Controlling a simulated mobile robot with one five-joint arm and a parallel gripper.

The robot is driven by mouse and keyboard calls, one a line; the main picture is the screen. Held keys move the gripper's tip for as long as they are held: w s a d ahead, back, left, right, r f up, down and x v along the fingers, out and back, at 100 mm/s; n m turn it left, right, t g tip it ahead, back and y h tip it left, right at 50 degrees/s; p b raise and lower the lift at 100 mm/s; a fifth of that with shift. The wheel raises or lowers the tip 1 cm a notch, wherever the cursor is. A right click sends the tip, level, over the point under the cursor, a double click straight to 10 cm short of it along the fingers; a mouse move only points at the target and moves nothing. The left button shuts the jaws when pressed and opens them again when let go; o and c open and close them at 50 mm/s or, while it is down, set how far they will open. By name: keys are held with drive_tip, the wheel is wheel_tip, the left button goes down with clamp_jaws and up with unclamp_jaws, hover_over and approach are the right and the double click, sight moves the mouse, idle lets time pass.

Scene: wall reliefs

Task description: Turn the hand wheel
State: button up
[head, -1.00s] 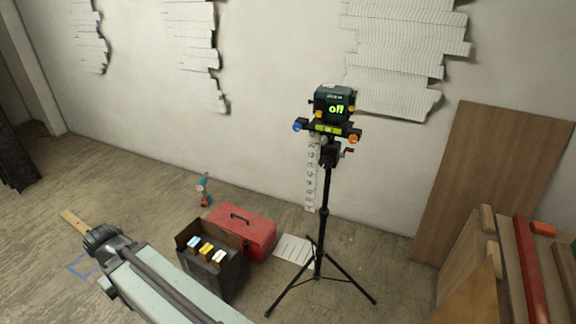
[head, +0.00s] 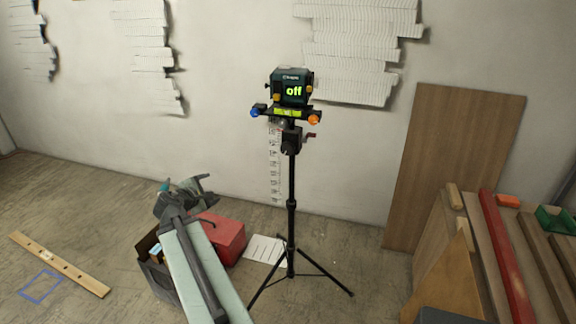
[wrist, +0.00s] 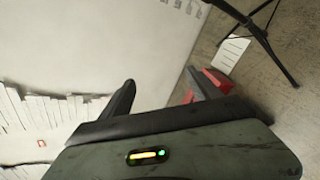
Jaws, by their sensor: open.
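A black tripod (head: 291,220) stands before the wall with a dark green device (head: 292,87) on top, its display reading "off". Below the device are a blue knob (head: 255,113) at left and an orange knob (head: 314,120) at right. A small crank with a red grip (head: 311,135) sticks out right of the column. I cannot tell which of these is the hand wheel. My gripper (head: 187,184) is open and empty, left of the tripod and lower than the knobs. In the wrist view its fingers (wrist: 160,78) are spread, with a tripod leg (wrist: 262,40) at upper right.
A red toolbox (head: 226,238) and a dark open box (head: 150,272) lie partly behind my arm. A paper sheet (head: 265,250) is by the tripod's feet. A wooden strip (head: 62,264) lies on the floor at left.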

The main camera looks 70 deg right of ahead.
drive_tip(key=s+d+r+n+g+h+b, duration=0.1)
drive_tip(key=s+d+n+h+b, duration=0.15)
drive_tip(key=s+d, duration=0.35)
drive_tip(key=s+d+r+n+h+b, duration=0.1)
drive_tip(key=s+d+r+n, duration=0.15)
drive_tip(key=s+d, duration=0.4)
drive_tip(key=n+h, duration=0.2)
drive_tip(key=n, duration=0.4)
approach(287, 151)
drive_tip(key=d, duration=0.9)
drive_tip(key=shift+w+d+r+b, duration=0.15)
drive_tip(key=shift+w+d+b, duration=0.1)
drive_tip(key=shift+b, duration=0.1)
drive_tip(key=shift+a, duration=0.1)
drive_tip(key=c, duration=1.4)
drive_tip(key=shift+o, duration=0.2)
